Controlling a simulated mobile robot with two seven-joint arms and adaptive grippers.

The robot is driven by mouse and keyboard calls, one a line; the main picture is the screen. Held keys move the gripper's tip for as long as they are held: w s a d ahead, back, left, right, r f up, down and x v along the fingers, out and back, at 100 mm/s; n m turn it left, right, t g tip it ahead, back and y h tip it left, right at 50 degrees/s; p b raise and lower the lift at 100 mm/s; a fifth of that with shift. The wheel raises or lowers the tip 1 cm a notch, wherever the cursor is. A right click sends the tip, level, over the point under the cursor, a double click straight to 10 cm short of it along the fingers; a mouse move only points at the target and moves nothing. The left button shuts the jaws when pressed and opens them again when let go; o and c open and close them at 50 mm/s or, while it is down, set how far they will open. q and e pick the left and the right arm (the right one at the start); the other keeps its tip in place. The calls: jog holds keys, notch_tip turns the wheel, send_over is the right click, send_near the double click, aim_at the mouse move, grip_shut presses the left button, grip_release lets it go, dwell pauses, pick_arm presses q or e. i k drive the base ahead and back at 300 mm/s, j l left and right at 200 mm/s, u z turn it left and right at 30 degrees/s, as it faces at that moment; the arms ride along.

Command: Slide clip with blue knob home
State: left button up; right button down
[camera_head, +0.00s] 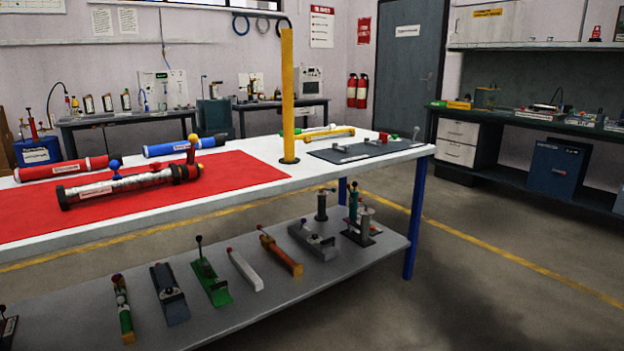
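A silver pump tube (125,184) with dark and red end parts lies on the red mat (240,169) on the white table. A blue knob (114,163) stands up from the tube near its middle. The clip under the blue knob is too small to tell apart from the tube, so I cannot tell how far it is slid in. Neither of my grippers is in view.
A red tube (62,168) and a blue tube (185,146) lie behind the silver one. A yellow post (288,95) rises from the table. A dark mat (365,150) with small parts lies at the right. The lower shelf (350,280) holds several tools. Floor at the right is clear.

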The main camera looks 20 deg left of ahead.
aim_at(114, 165)
jog(key=u, duration=1.4)
jog(key=i+j+z, duration=0.25)
jog(key=i+j, duration=0.25)
jog(key=i, duration=0.15)
